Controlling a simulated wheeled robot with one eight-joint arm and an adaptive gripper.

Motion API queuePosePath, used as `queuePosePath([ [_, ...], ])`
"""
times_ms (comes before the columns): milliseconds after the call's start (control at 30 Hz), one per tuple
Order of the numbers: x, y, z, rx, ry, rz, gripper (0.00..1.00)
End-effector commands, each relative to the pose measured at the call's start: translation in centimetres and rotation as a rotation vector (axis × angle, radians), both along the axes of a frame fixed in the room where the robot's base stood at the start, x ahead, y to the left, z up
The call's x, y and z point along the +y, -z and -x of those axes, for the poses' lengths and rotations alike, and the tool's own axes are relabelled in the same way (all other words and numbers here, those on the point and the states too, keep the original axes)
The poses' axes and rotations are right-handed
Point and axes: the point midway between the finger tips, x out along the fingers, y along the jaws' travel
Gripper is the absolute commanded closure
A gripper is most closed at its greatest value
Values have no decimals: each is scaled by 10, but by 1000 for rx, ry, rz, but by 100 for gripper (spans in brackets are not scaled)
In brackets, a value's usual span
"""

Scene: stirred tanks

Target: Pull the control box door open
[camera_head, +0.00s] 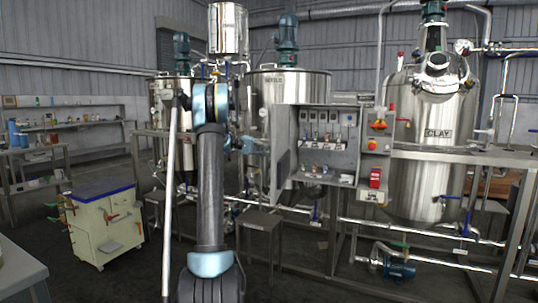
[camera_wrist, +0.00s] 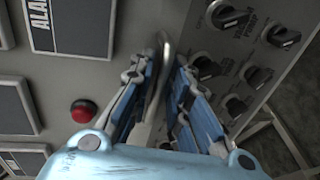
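The control box (camera_head: 327,140) is a grey cabinet with switches and labels, at the centre of the head view. In the wrist view a grey panel (camera_wrist: 98,72) fills the left, with a red button (camera_wrist: 83,111). A tilted panel with black knobs (camera_wrist: 233,65) is on the right. A curved metal handle (camera_wrist: 160,75) runs between the fingers of my gripper (camera_wrist: 166,70). The fingers converge closely on the handle and appear shut on it. In the head view my arm covers most of my gripper.
A red and yellow switch unit (camera_head: 378,145) is right of the box. Steel tanks (camera_head: 436,132) stand on both sides, with pipes below. A cream cabinet (camera_head: 103,225) with a blue top stands left on open floor. A stool (camera_head: 260,222) stands below the box's left.

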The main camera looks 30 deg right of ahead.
Motion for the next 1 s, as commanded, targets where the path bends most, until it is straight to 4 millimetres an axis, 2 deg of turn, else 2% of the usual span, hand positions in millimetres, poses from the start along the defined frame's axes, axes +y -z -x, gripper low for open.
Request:
queuePosePath([
  [267, 9, -3, -9, 1, -1, -1, 83],
  [700, 50, -13, -51, 1, -1, 1, 83],
  [1000, 53, -14, -54, 1, 0, 0, 83],
])
